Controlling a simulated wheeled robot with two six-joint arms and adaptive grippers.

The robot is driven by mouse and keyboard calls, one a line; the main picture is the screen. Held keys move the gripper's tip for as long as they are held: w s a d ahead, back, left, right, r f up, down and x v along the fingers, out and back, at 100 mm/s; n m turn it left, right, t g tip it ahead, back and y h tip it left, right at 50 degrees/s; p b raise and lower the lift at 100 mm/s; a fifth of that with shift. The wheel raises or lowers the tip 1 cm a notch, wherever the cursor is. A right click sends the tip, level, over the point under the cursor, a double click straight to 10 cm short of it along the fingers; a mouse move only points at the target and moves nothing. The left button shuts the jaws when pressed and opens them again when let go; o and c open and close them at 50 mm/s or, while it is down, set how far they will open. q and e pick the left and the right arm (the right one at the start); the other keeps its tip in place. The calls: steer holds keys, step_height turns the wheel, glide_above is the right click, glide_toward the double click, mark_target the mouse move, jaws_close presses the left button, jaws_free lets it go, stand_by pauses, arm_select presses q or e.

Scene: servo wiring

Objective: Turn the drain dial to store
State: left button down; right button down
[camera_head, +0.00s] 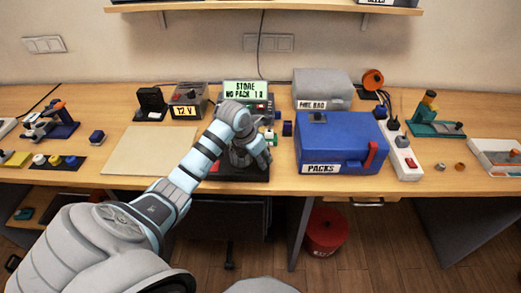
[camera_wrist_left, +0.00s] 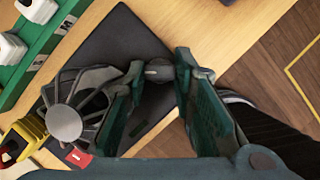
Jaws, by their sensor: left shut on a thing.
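A small dark grey round knob (camera_wrist_left: 158,70), which looks like the drain dial, sits between the fingertips of my left gripper (camera_wrist_left: 160,78) in the left wrist view. The fingers are closed on its two sides. In the head view my left gripper (camera_head: 256,160) is low over the dark base (camera_head: 258,174) of the station at the middle of the table, and hides the dial. The station's display (camera_head: 245,92) reads STORE on its top line and NO PACK with further characters below. The dial's marking cannot be read. My right gripper is not in view.
A blue PACKS box (camera_head: 340,150) with a red latch stands right of my gripper, and a grey box (camera_head: 322,84) behind it. A 12 V supply (camera_head: 188,103) stands to the left. A bare tan mat (camera_head: 150,150) lies left of the arm.

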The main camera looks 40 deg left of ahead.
arm_select(q)
steer(key=shift+n+y+p, duration=0.4)
steer(key=shift+n+y, duration=0.1)
steer(key=shift+n, duration=0.7)
steer(key=shift+d, duration=0.1)
steer(key=c, duration=1.3)
jaws_free()
steer(key=shift+c, duration=0.2)
